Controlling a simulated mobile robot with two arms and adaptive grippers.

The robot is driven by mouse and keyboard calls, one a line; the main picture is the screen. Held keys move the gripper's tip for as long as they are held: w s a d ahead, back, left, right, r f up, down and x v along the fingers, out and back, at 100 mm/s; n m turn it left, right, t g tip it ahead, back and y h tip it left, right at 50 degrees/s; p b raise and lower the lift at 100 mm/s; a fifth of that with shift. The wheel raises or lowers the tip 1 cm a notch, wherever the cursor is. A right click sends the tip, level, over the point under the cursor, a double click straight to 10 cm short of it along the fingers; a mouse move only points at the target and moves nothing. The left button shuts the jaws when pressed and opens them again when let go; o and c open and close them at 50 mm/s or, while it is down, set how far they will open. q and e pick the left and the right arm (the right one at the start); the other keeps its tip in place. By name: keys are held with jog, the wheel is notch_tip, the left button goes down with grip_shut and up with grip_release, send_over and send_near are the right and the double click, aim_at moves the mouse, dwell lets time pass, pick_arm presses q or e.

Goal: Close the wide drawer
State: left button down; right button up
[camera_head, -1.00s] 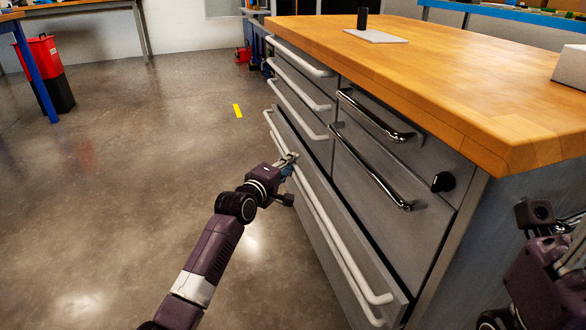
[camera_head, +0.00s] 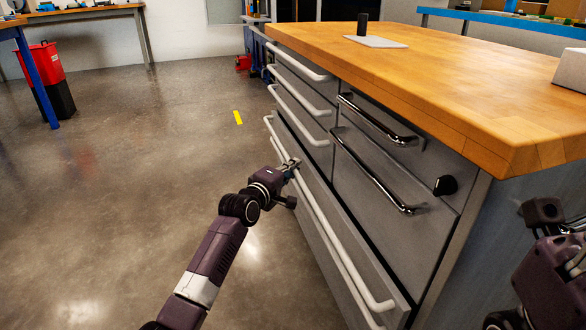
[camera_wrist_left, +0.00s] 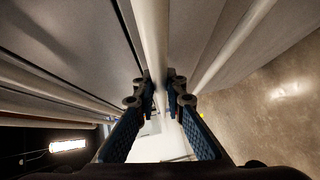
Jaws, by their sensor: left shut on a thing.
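The wide drawer (camera_head: 372,262) is the long grey front low on the cabinet, with a full-length white bar handle (camera_head: 345,262). A dark gap along its top edge shows it standing slightly out from the cabinet. My left gripper (camera_head: 292,165) is at the far part of this handle. In the left wrist view, the fingers of my left gripper (camera_wrist_left: 160,88) lie on both sides of the white bar (camera_wrist_left: 151,40) and are shut on it. My right gripper (camera_head: 545,215) is partly in view at the right edge, apart from the drawer; its jaws are unclear.
Smaller drawers with white handles (camera_head: 300,100) and chrome handles (camera_head: 375,172) are above, under the wooden worktop (camera_head: 450,85). Another white bar runs just below the wide drawer's handle. The concrete floor (camera_head: 130,180) at left is clear; a red-and-black bin (camera_head: 45,70) stands far left.

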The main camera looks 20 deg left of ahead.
pick_arm(q)
jog(key=shift+w+d+r+p, duration=0.2)
jog(key=shift+d+p, duration=0.15)
jog(key=shift+p, duration=0.15)
jog(key=shift+w+d+f+p, duration=0.1)
jog(key=shift+w+d+p, duration=0.4)
jog(key=shift+d, duration=0.2)
jog(key=c, duration=2.3)
grip_release()
jog(key=shift+d, duration=0.1)
jog(key=shift+o, duration=0.2)
jog(key=shift+s+f, duration=0.1)
jog(key=shift+f, duration=0.05)
jog(key=shift+s, duration=0.25)
jog(key=v, duration=1.1)
jog(key=shift+a, duration=0.2)
